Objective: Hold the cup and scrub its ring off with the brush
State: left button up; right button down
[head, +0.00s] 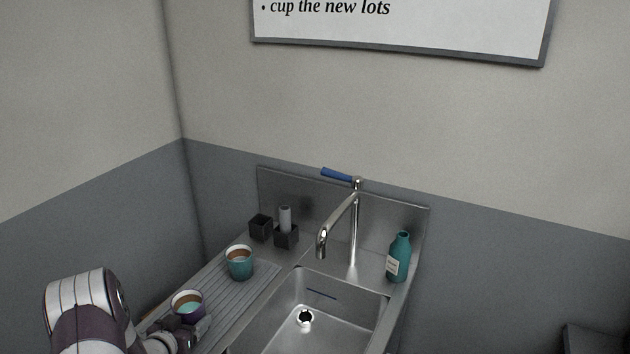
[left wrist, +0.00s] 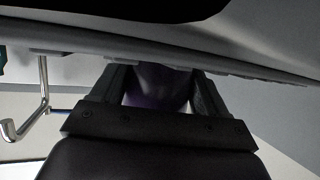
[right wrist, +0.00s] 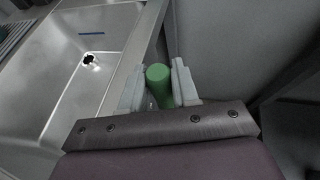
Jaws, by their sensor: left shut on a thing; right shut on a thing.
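A purple cup (head: 181,298) with a teal inside and a brown ring below its rim is at the front of the ribbed drainboard. My left gripper (head: 187,332) is shut on it from the near side; the cup's purple wall (left wrist: 158,88) fills the gap between the fingers in the left wrist view. My right gripper (right wrist: 158,88) is outside the head view. In the right wrist view it is shut on a green round-ended thing (right wrist: 158,75), which looks like the brush handle. The bristles are hidden.
A teal cup (head: 240,269) with brown inside stands farther back on the drainboard (head: 222,297). Behind it are a black holder (head: 260,228) and another with a grey cylinder (head: 285,218). The sink (head: 281,322) has a tap (head: 354,225); a teal bottle (head: 400,250) stands at right.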

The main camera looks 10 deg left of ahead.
pick_arm(q)
jog(key=o, duration=1.3)
jog(key=shift+c, duration=0.2)
jog(key=v, duration=1.2)
jog(key=shift+w, duration=0.15)
jog(key=x, duration=1.2)
jog(key=shift+f, duration=0.15)
jog(key=v, duration=1)
